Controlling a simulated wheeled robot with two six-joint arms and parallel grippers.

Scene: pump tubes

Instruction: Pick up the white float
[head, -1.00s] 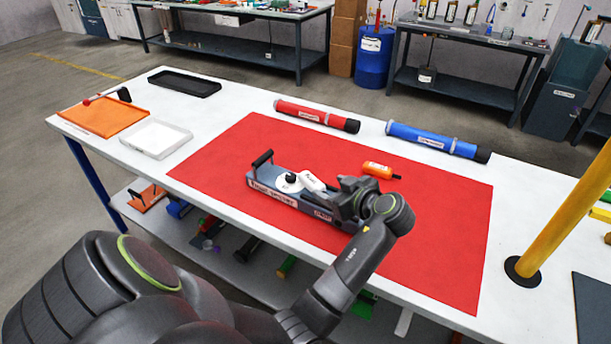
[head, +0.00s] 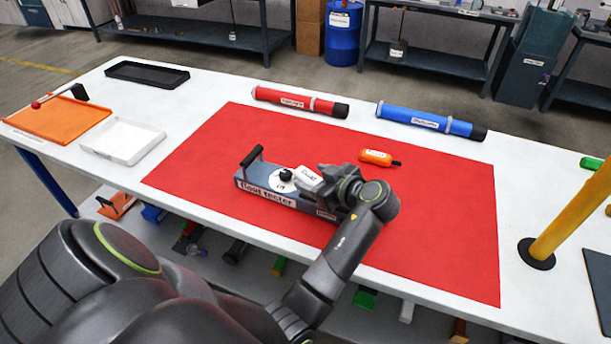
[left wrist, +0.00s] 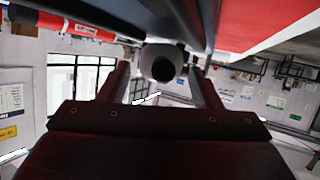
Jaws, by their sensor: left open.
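The white float (head: 308,175) has a dark label and lies at the middle of the blue-grey float tester (head: 262,194), beside its white disc with a black knob. My left gripper (head: 323,178) is open at the right end of the float and hides part of it. In the left wrist view, a pale round end with a dark centre (left wrist: 163,64), probably the float's, shows between the open fingers (left wrist: 160,82). Whether the fingers touch it cannot be told. The right gripper is not in view.
An orange float (head: 375,157) lies on the red mat (head: 440,220) behind my gripper. Red (head: 298,102) and blue (head: 430,121) tubes lie along the back. White (head: 122,140), orange (head: 58,118) and black (head: 146,73) trays stand left. A yellow post (head: 575,212) rises right.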

